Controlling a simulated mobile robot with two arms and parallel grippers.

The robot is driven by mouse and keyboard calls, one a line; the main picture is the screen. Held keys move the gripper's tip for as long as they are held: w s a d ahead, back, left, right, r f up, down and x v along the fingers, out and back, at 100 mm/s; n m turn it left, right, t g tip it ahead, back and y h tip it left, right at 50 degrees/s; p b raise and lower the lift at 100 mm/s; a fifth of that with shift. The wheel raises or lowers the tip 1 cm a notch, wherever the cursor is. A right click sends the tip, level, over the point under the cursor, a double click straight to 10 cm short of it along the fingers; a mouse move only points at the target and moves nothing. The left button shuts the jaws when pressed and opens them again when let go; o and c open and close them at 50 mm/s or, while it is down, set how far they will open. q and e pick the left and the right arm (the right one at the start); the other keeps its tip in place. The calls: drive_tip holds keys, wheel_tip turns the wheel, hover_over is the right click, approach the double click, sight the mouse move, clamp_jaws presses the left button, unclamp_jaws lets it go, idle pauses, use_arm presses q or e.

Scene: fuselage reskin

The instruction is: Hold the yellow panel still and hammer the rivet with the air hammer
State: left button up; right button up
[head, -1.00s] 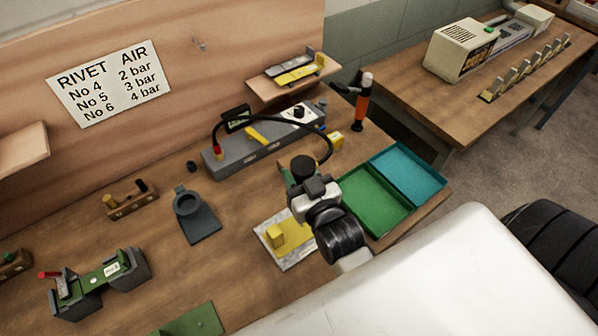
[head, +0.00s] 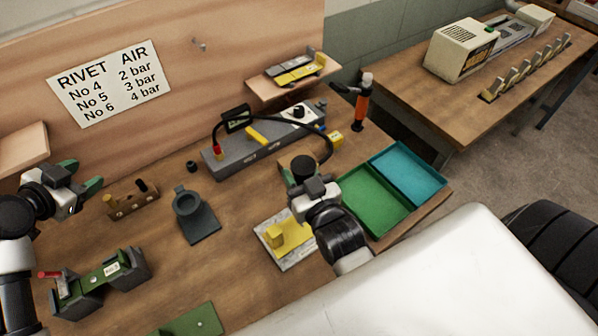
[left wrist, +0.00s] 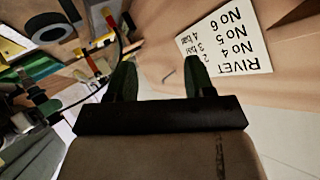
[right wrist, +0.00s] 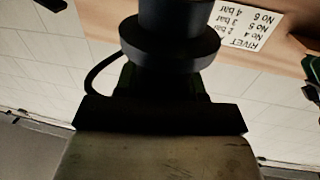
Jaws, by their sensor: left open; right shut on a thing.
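The yellow panel (head: 293,230) lies on a speckled grey plate (head: 296,262) on the bench, with a raised yellow block on it. My right gripper (head: 303,181) is just behind it in the head view, shut on a dark cylindrical tool, apparently the air hammer (head: 303,166). The air hammer fills the top middle of the right wrist view (right wrist: 170,42), with a black hose looping from it. My left gripper (head: 82,174) is open and empty at the far left, above the bench and away from the panel. Its spread fingers show in the left wrist view (left wrist: 160,78). I cannot make out the rivet.
A grey unit (head: 230,161) with a gauge and hose stands behind. Green (head: 372,203) and teal (head: 408,172) trays lie right of my right gripper. A dark stand (head: 199,225), a wooden block (head: 122,207) and a green fixture (head: 100,283) are on the left.

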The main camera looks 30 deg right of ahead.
sight(269, 238)
use_arm(q)
drive_tip(key=s+d+f+g, duration=0.1)
drive_tip(key=s+d+f, duration=0.1)
drive_tip(key=d, duration=0.3)
drive_tip(key=s+d+f+m+g+h, duration=0.1)
drive_tip(key=s+d+f, duration=0.2)
drive_tip(key=d, duration=0.2)
drive_tip(key=s+d+f+m+g, duration=0.1)
drive_tip(key=s+d+f+g, duration=0.1)
drive_tip(key=d, duration=0.3)
drive_tip(key=shift+s+d+f+h, duration=0.2)
drive_tip(key=shift+s+f+h, duration=0.05)
drive_tip(key=shift+s+h, duration=0.15)
drive_tip(key=s+d+f+g, duration=0.1)
drive_tip(key=s+d+f, duration=0.2)
drive_tip(key=s, duration=0.1)
drive_tip(key=s+d+f+m+g+h, duration=0.1)
drive_tip(key=s+d+f, duration=0.2)
drive_tip(key=s, duration=0.1)
drive_tip(key=s+d+f+g+h, duration=0.1)
drive_tip(key=s+d+f, duration=0.2)
drive_tip(key=s, duration=0.1)
drive_tip(key=shift+f+g, duration=0.1)
drive_tip(key=shift+g, duration=0.3)
drive_tip(key=shift+x, duration=3.95)
drive_tip(key=c, duration=0.7)
